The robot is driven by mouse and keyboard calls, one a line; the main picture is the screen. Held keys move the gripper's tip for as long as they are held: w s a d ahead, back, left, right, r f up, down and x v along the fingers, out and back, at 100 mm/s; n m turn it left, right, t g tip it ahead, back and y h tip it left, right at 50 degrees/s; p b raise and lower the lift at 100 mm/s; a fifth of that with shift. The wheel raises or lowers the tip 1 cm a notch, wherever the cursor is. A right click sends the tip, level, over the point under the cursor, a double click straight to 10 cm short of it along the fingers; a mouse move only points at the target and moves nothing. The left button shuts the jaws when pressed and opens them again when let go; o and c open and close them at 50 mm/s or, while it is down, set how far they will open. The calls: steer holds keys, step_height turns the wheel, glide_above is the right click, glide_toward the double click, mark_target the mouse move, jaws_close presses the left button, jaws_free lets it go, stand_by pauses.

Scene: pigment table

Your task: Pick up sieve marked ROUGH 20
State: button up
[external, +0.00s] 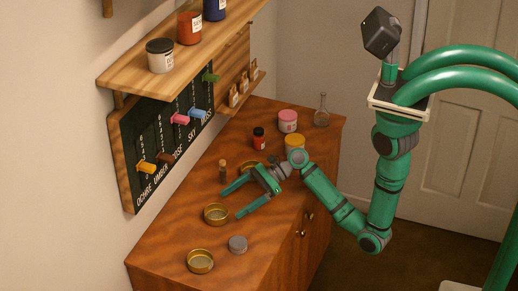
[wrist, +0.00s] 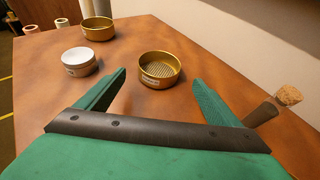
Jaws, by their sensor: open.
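Three brass sieves stand on the wooden cabinet top in the external view: a middle sieve (external: 216,222), a near sieve (external: 200,268) and a far sieve (external: 247,163) partly hidden by my gripper. The wrist view shows the middle sieve (wrist: 160,84) with mesh and a pale label, and another sieve (wrist: 97,34) at the upper left. I cannot read ROUGH 20 on any label. My gripper (external: 231,202) is open and empty, low over the top. Its fingers point at the middle sieve, which appears just beyond the fingertips in the wrist view.
A grey-lidded tin (external: 238,245) stands between the middle and near sieves, toward the front edge. A corked vial (external: 223,173) is close beside one finger; its cork (wrist: 289,95) shows at right in the wrist view. Red, yellow and pink jars and a flask stand farther back.

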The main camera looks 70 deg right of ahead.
glide_toward(206, 220)
steer(key=shift+f+x, duration=0.1)
steer(key=shift+x, duration=1.25)
steer(key=shift+f+x, duration=0.15)
steer(key=shift+x, duration=1.2)
steer(key=shift+w+d, duration=0.1)
steer(key=shift+d, duration=0.15)
steer(key=shift+c, duration=0.3)
steer(key=c, duration=1.2)
